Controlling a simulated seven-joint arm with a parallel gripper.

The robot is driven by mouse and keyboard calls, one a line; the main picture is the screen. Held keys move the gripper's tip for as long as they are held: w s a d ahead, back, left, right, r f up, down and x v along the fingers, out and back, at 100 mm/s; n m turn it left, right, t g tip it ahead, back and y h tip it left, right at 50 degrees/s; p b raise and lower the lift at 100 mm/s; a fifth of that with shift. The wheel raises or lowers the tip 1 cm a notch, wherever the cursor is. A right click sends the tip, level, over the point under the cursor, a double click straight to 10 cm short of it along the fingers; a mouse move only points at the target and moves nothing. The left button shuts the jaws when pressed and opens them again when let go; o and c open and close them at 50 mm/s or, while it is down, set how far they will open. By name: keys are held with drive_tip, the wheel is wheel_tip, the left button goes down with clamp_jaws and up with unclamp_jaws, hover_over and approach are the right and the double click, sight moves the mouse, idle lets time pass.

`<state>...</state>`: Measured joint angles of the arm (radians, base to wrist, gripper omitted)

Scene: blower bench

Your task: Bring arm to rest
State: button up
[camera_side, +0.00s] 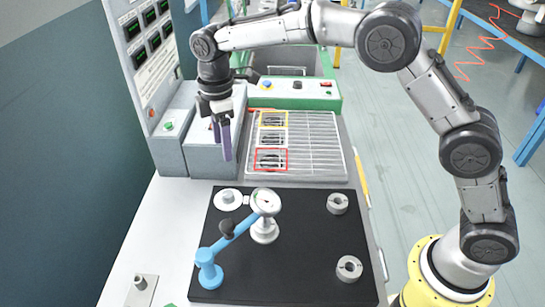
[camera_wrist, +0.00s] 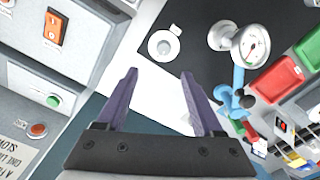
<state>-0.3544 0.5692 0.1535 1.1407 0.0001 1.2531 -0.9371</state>
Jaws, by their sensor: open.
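My gripper (camera_side: 222,140) hangs from my arm at the upper left in the side view, fingers pointing down, in front of the grey box unit (camera_side: 205,140). In the wrist view my gripper (camera_wrist: 160,95) shows two purple fingers spread wide with nothing between them. The fingers are above the bench surface and touch no part that I can see. My arm arches over the bench from its base at the lower right.
A wire rack (camera_side: 315,145) with yellow and red frames lies behind. A control panel (camera_side: 150,45) stands at left.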

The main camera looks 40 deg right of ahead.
drive_tip(key=s+d+r+m+t, duration=0.1)
drive_tip(key=s+d+r, duration=0.15)
drive_tip(key=r, duration=0.35)
drive_tip(key=s+d+r+t, duration=0.1)
drive_tip(key=d+r, duration=0.3)
drive_tip(key=r, duration=0.1)
drive_tip(key=s+d+r+m+t, duration=0.25)
drive_tip(key=s+d+r, duration=0.45)
drive_tip(key=s, duration=0.4)
drive_tip(key=s+d+f+m, duration=0.1)
drive_tip(key=s+d+m, duration=0.15)
drive_tip(key=s, duration=0.35)
drive_tip(key=s+d+f+m, duration=0.1)
drive_tip(key=s+d+m, duration=0.15)
drive_tip(key=s, duration=0.45)
drive_tip(key=s+f+m, duration=0.6)
drive_tip(key=f, duration=0.2)
drive_tip(key=shift+s+f+t, duration=0.15)
drive_tip(key=shift+f+t, duration=0.2)
drive_tip(key=shift+t, duration=0.1)
